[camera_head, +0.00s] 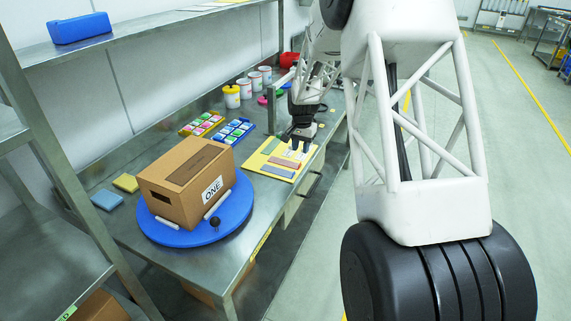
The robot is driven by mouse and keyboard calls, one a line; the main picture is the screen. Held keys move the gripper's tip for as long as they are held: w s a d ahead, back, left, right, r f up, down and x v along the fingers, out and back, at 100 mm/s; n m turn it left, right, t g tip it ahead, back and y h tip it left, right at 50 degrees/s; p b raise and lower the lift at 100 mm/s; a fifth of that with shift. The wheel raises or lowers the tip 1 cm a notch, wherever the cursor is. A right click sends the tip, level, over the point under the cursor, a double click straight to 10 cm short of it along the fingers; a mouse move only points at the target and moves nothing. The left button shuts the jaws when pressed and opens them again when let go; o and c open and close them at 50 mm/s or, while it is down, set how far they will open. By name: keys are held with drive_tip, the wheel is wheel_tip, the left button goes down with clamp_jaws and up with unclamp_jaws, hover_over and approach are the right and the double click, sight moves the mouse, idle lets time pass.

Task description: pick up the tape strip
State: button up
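A yellow board (257,160) lies on the steel bench with several flat coloured strips on it. A greenish strip (271,146) is at its far left, a reddish strip (285,163) nearer the middle, and a blue-grey strip (278,172) at the near edge. I cannot tell which of them is the tape strip. My gripper (301,148) points down over the far right part of the board, by some small white patches. The gap between its fingers is too small to read, and I see nothing clearly held. The gripper hides part of the board.
A cardboard box (187,182) marked ONE stands on a blue turntable (160,231) left of the board. Two trays of coloured pieces (233,131) lie behind it. Several cups (254,79) and a yellow pot (231,96) stand at the back. A shelf frame is at left.

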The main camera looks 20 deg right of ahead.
sight(290, 164)
drive_tip(key=shift+f, duration=0.1)
drive_tip(key=shift+f, duration=1.15)
drive_tip(key=shift+f, duration=0.15)
drive_tip(key=shift+w+a+f, duration=0.1)
drive_tip(key=shift+a+f, duration=0.05)
drive_tip(key=shift+f, duration=2.3)
clamp_jaws()
